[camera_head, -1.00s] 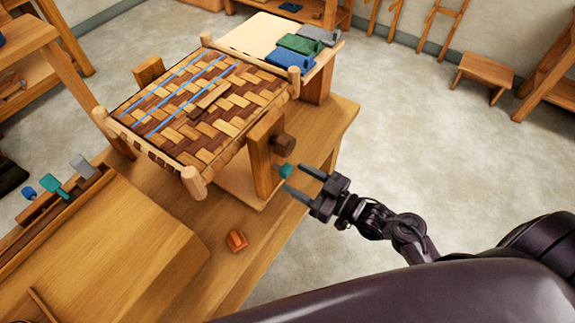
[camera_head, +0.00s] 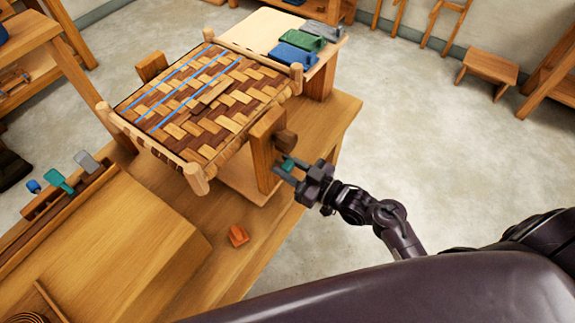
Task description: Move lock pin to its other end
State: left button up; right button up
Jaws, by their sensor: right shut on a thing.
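A small teal piece (camera_head: 288,165), which looks like the lock pin, sits at the side of an upright wooden post (camera_head: 264,155) by the woven seat frame. My right gripper (camera_head: 281,166) comes in from the right, with its fingers on either side of the teal piece and shut on it. A dark brown wooden knob (camera_head: 286,140) sticks out of the post just above the fingers. The fingers partly cover the teal piece, so its far end is hidden. My left gripper is not in view.
The woven bark seat (camera_head: 205,100) with blue strips is held between wooden rails on the bench. An orange block (camera_head: 238,235) lies on the bench nearer me.

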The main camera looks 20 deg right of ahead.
aim_at(292, 170)
grip_shut()
jog(key=p+v, duration=0.1)
jog(key=v, duration=0.1)
jog(key=shift+s+d, duration=0.15)
jog(key=shift+s, duration=0.1)
jog(key=shift+f, duration=0.1)
jog(key=o, duration=0.8)
grip_release()
jog(key=shift+d, duration=0.1)
jog(key=shift+o, duration=1.4)
jog(key=shift+s, duration=0.15)
jog(key=shift+d, duration=0.1)
